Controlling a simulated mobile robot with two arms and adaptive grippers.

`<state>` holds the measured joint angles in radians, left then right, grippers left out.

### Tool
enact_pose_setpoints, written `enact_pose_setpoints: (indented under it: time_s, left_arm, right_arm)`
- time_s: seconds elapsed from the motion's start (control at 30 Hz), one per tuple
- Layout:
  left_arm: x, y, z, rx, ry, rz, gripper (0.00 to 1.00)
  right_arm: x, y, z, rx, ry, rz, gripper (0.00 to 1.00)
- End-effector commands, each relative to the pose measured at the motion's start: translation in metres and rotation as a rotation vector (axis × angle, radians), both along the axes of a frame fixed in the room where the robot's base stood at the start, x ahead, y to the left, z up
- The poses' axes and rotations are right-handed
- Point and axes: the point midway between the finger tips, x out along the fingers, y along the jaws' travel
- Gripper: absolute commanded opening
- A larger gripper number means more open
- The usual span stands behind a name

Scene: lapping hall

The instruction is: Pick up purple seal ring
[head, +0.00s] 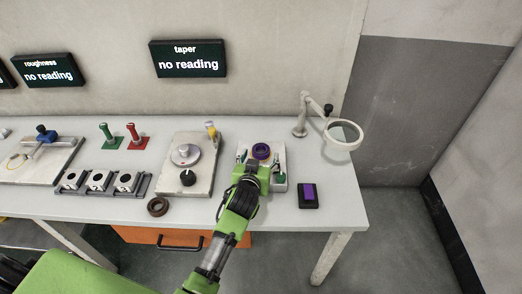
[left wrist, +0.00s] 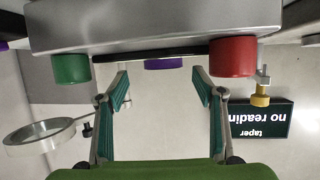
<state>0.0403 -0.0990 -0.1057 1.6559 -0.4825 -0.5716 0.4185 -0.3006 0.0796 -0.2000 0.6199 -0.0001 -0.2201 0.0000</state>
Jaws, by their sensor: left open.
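The purple seal ring (head: 261,150) sits on a pale fixture plate (head: 274,157) on the bench. In the left wrist view, which is upside down, a purple piece, apparently the ring (left wrist: 163,63), shows partly behind a dark bar and the grey fixture edge (left wrist: 150,30). My left gripper (head: 259,168) is just in front of the ring in the head view, its jaws hard to make out there. In the left wrist view my left gripper (left wrist: 163,92) is open and empty, its fingers apart on either side of the line to the purple piece. My right gripper is not in view.
A green knob (left wrist: 71,68) and a red knob (left wrist: 233,57) stand on the fixture near the fingers. A magnifier (head: 343,134) stands at the right. A black pad with a purple top (head: 309,192), a brown ring (head: 157,206) and a dial plate (head: 188,163) are nearby.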

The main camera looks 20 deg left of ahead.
Motion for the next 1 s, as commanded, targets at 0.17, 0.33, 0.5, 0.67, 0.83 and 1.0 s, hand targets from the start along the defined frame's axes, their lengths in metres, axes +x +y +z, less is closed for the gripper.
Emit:
enact_pose_setpoints:
  time_s: [0.17,0.33,0.5,0.67,0.83,1.0]
  left_arm:
    - [0.023,0.009,-0.006,0.002,0.000,0.000,0.62]
    - [0.036,0.010,-0.013,0.001,0.000,0.001,0.62]
    - [0.038,0.010,-0.014,0.001,0.000,0.000,0.62]
    - [0.038,0.010,-0.014,0.001,0.000,0.000,0.49]
    - [0.038,0.010,-0.014,0.001,0.000,0.000,0.20]
    - [0.038,0.010,-0.013,0.001,-0.001,0.000,0.19]
  right_arm:
    - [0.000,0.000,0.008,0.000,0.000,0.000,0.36]
    - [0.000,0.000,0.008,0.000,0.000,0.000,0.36]
    - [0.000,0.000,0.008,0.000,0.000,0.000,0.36]
    - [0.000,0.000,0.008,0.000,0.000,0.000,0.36]
    - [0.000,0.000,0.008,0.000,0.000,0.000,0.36]
    - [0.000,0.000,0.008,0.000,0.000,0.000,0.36]
